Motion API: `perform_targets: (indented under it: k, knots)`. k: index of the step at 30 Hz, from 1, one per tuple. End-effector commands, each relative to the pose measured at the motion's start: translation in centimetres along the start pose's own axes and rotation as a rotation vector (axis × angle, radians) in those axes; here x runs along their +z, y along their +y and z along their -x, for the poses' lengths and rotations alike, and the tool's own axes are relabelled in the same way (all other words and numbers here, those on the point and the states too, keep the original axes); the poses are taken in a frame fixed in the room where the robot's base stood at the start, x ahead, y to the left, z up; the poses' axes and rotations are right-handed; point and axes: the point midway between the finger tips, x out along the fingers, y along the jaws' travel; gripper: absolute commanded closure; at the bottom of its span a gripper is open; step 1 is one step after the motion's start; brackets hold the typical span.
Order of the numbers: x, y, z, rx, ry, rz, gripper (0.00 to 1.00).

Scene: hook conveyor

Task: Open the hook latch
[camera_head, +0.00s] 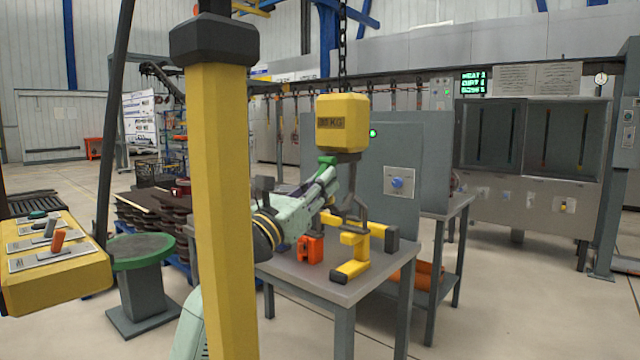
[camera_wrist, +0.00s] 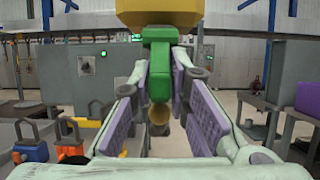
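The hook block (camera_head: 343,122) is a yellow weight hanging from a chain, with a dark grey hook (camera_head: 352,208) below it. A green latch (camera_head: 327,160) sits at the block's lower left. In the wrist view the green latch (camera_wrist: 159,70) hangs down in the middle, under the yellow block (camera_wrist: 160,14), with a round tan part below it. My gripper (camera_head: 325,182) is at the latch. In the wrist view my gripper (camera_wrist: 160,85) has its purple-padded fingers apart, one on each side of the latch; contact is unclear. The latch hides most of the hook there.
A grey table (camera_head: 335,288) below holds a yellow-and-black bracket (camera_head: 354,252) and an orange part (camera_head: 309,250). A yellow post (camera_head: 222,200) blocks part of the head view. A grey panel box (camera_head: 398,184) with a blue button stands behind the hook.

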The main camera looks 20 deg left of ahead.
Motion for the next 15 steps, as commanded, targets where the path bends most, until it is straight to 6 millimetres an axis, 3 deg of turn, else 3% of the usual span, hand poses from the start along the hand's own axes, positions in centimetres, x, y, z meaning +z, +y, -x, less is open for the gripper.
perform_targets:
  k: [6,15]
  knots:
    - [0.0,-0.01,0.01,0.0,0.0,0.0,1.0]
    - [0.06,-0.01,0.01,0.0,0.003,0.0,1.0]
